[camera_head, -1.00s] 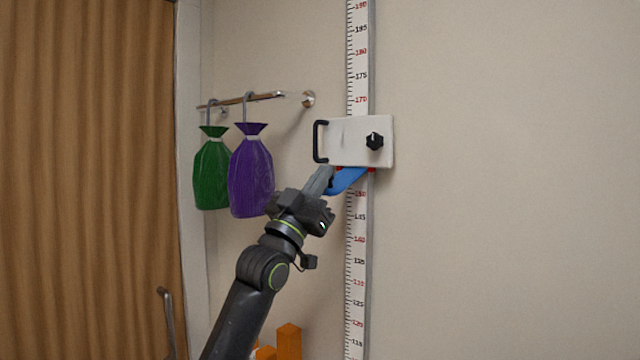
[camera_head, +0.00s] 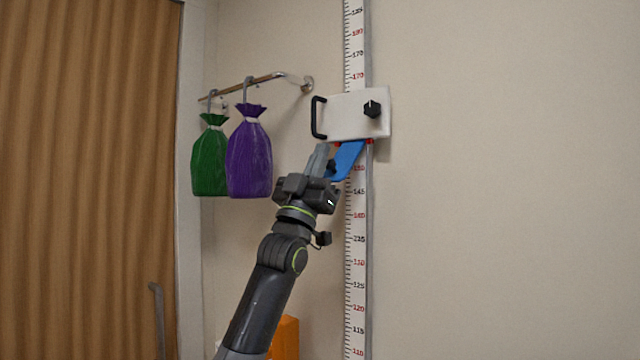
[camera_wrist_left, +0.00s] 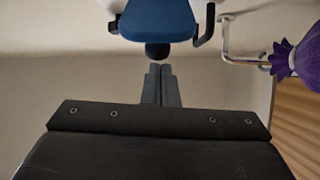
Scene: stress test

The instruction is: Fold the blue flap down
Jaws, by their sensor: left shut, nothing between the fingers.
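The blue flap (camera_head: 347,160) hangs at a slant below a white box (camera_head: 346,118) mounted on the wall scale (camera_head: 356,225). In the left wrist view the flap (camera_wrist_left: 158,18) fills the top middle, with a dark round knob (camera_wrist_left: 157,51) at its near edge. My left gripper (camera_head: 322,150) is shut and empty, pointing up just left of the flap. In the wrist view its closed fingertips (camera_wrist_left: 160,68) lie close to the knob; I cannot tell whether they touch. My right gripper is not in view.
A black handle (camera_head: 318,117) and a black knob (camera_head: 372,109) sit on the white box. Green (camera_head: 210,160) and purple (camera_head: 249,155) bags hang from a rail at left. An orange object (camera_head: 285,338) stands low behind my arm. The wall at right is clear.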

